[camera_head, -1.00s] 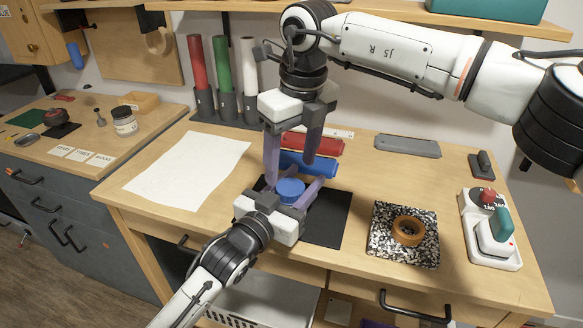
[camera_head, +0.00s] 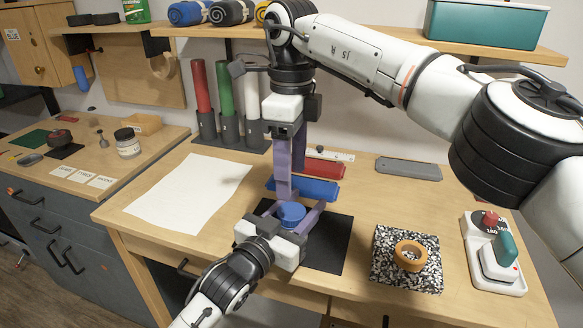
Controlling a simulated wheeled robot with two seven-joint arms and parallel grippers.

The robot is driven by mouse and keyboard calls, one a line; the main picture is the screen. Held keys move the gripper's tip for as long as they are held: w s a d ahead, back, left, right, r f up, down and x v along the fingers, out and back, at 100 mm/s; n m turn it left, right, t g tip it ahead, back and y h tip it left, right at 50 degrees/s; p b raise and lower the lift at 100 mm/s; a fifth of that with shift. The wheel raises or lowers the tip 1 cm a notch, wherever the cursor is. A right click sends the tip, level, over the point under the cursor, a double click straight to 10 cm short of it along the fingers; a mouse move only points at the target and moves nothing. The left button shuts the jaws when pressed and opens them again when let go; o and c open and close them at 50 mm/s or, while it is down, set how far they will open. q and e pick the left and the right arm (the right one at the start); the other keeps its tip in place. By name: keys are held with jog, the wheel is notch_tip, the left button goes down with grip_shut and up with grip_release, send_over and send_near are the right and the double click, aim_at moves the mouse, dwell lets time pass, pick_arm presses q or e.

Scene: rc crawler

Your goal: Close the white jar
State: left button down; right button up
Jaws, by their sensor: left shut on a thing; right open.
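A round blue lid-like top (camera_head: 291,212) sits between the fingers of my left gripper (camera_head: 295,209), at the dark mat on the bench. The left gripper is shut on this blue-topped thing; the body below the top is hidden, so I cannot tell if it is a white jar. My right gripper (camera_head: 291,184) is open and points down just above the blue top, its fingers nearly in line from this view. I cannot tell if its tips touch the top. Another jar, pale with a dark lid (camera_head: 128,143), stands on the left cabinet.
A black mat (camera_head: 330,245) lies under the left gripper. A blue block (camera_head: 312,190) and a red one (camera_head: 325,168) lie behind. A tan ring (camera_head: 409,256) rests on a speckled plate to the right. White paper (camera_head: 190,192) lies left.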

aim_at(291, 211)
jog(key=shift+f, duration=4)
jog(key=c, duration=1.1)
jog(key=m, duration=0.7)
